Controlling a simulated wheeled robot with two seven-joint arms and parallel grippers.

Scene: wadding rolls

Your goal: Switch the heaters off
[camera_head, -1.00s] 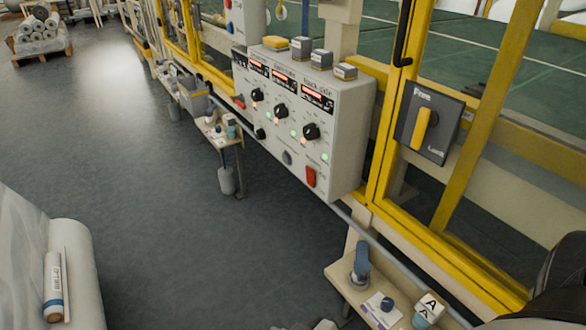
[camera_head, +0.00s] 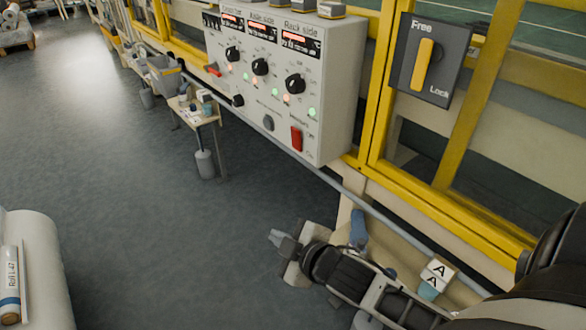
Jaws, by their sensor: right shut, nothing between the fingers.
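The pale grey control box (camera_head: 345,110) hangs on the yellow-framed machine in the upper middle. Its front has three lit red displays, with the right one labelled "Back side" or similar, too small to be sure. Below them are three black knobs (camera_head: 260,67), small red and green lights, a black button, a grey button (camera_head: 268,123) and a red rocker switch (camera_head: 296,138). My right gripper (camera_head: 276,239) is shut and empty, low in front of the box and well apart from it. My left gripper is out of view.
A Free/Lock switch (camera_head: 425,65) with a yellow handle is right of the box. A wooden stand (camera_head: 207,120) is left of the box. A white roll (camera_head: 40,265) lies lower left. The floor between is clear.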

